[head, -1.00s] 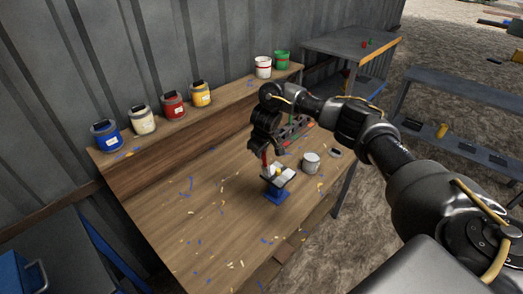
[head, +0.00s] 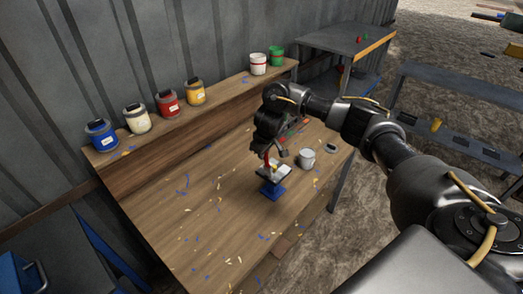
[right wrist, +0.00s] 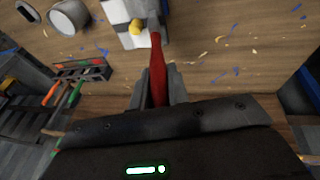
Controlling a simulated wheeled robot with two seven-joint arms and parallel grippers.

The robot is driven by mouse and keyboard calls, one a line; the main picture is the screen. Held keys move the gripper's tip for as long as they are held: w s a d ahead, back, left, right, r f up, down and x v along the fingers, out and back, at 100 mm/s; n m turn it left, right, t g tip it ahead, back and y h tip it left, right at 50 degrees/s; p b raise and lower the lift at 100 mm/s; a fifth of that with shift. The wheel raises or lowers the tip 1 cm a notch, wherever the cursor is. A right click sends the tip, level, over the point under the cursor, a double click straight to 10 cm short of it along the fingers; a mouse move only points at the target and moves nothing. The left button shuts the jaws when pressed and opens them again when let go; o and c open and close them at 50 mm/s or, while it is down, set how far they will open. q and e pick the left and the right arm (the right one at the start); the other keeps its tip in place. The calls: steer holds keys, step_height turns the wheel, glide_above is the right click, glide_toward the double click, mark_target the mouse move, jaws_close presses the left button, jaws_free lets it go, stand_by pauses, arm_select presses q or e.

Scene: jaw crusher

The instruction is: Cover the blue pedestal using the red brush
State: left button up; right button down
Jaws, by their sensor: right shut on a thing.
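The blue pedestal (head: 272,190) stands on the wooden workbench (head: 215,220). A pale, flat top piece (head: 280,172) sits on it and also shows at the top of the right wrist view (right wrist: 122,12). My right gripper (head: 269,150) is shut on the red brush (right wrist: 157,75), just above the pedestal. The brush's red handle points down toward the pale top. A small yellow part (right wrist: 136,27) shows at the brush's far end, over the pale piece. I cannot tell whether the brush touches it. My left gripper is out of view.
A white cup (head: 306,159) stands right of the pedestal. Blue (head: 102,137), cream, red and yellow paint cans line the back shelf, with white and green ones farther right. A tool rack (right wrist: 80,68) is near the gripper. Paint flecks cover the otherwise clear bench front.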

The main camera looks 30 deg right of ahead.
steer(key=shift+s+d, duration=0.2)
steer(key=shift+s, duration=0.55)
steer(key=shift+w+a, duration=0.3)
steer(key=shift+w, duration=0.65)
steer(key=shift+w+a, duration=0.2)
steer(key=shift+w, duration=0.5)
steer(key=shift+w+a, duration=0.2)
steer(key=shift+w, duration=0.5)
steer(key=shift+s+r, duration=0.1)
steer(key=shift+r, duration=2.4)
steer(key=shift+d, duration=0.15)
